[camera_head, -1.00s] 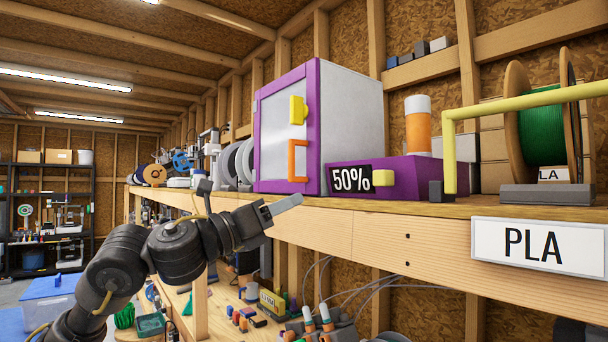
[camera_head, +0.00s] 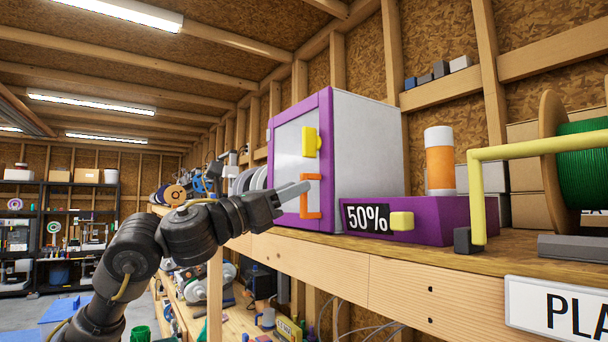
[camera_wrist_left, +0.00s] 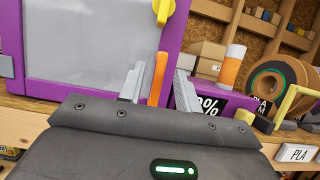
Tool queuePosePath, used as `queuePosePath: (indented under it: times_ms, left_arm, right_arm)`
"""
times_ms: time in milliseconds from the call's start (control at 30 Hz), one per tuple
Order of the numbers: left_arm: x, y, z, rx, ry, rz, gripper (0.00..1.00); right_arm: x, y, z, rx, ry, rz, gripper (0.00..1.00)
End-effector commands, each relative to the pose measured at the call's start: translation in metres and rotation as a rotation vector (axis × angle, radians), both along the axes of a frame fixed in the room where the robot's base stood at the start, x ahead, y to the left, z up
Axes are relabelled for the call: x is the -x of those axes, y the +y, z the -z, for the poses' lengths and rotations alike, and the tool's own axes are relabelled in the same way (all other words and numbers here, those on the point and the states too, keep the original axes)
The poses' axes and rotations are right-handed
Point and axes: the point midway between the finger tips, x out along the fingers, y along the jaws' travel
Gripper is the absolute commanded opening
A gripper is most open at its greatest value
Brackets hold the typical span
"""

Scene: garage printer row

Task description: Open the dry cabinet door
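The dry cabinet (camera_head: 370,145) is a pale box with a purple-framed door, standing on the wooden shelf. The door (camera_head: 288,150) looks shut. It has a yellow knob-like latch (camera_head: 309,142) and below it an orange bracket handle (camera_head: 316,197). My left gripper (camera_head: 302,188) is at the orange handle, in front of the door's lower part. In the left wrist view its two fingers (camera_wrist_left: 158,82) stand apart, with the orange handle (camera_wrist_left: 159,72) showing between them; I cannot tell whether they touch it. My right gripper is not in view.
A yellow bar (camera_head: 535,150) and green spool (camera_head: 580,165) stand farther right.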

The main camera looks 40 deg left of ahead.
Motion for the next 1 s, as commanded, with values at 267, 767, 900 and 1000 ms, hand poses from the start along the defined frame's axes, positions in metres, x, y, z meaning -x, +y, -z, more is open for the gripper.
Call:
queuePosePath:
  times_ms: [267,767,900,1000]
  left_arm:
    - [-0.028,-0.008,-0.012,0.001,0.002,0.001,0.34]
    - [-0.031,-0.009,-0.012,0.001,0.001,-0.001,0.13]
    - [-0.031,-0.009,-0.012,0.001,0.001,-0.001,0.00]
    - [-0.030,-0.009,-0.012,0.001,0.001,-0.001,0.00]
  right_arm:
    - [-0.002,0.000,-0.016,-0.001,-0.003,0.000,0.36]
    - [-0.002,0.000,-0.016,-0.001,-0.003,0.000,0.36]
    - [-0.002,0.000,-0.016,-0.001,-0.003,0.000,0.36]
    - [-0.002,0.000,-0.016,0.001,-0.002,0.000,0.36]
